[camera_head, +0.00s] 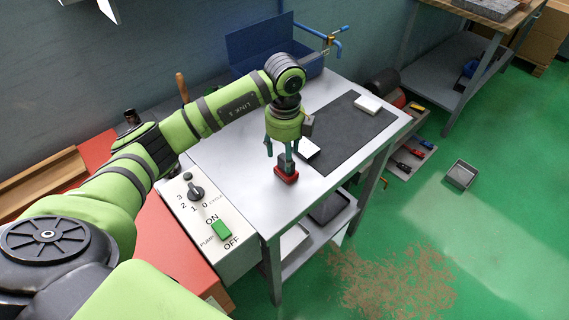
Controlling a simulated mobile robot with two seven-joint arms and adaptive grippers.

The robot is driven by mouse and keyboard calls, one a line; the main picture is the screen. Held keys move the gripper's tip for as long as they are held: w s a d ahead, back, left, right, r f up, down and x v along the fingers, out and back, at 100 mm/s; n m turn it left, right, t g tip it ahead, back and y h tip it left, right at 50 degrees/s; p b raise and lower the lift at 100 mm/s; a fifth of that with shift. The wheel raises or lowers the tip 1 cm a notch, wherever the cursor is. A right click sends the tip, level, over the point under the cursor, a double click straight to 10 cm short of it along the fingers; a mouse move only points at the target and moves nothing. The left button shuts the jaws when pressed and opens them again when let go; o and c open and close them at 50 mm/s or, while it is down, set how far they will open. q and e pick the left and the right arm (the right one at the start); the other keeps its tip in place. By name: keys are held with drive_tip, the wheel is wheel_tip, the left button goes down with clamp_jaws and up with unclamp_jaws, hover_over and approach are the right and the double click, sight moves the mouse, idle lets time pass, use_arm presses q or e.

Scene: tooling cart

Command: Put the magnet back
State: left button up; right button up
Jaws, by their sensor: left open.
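A small red block with a dark top (287,173), which looks like the magnet, stands on the grey-white cart top near its front edge. My left gripper (280,152) points down right above it, with its fingers apart and open. One fingertip overlaps the block's dark top in the picture; I cannot tell whether they touch. My right gripper is not in view.
A dark mat (345,135) covers the cart's right part and carries a white block (368,104). Another pale piece (307,149) lies beside my gripper. A blue bin (258,45) stands behind. A control box (205,225) adjoins the left side.

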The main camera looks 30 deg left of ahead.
sight(284, 160)
use_arm(q)
wheel_tip(284, 160, up, 8)
drive_tip(key=b, duration=0.1)
drive_tip(key=shift+f, duration=0.15)
drive_tip(key=shift+f, duration=0.1)
idle(0.4)
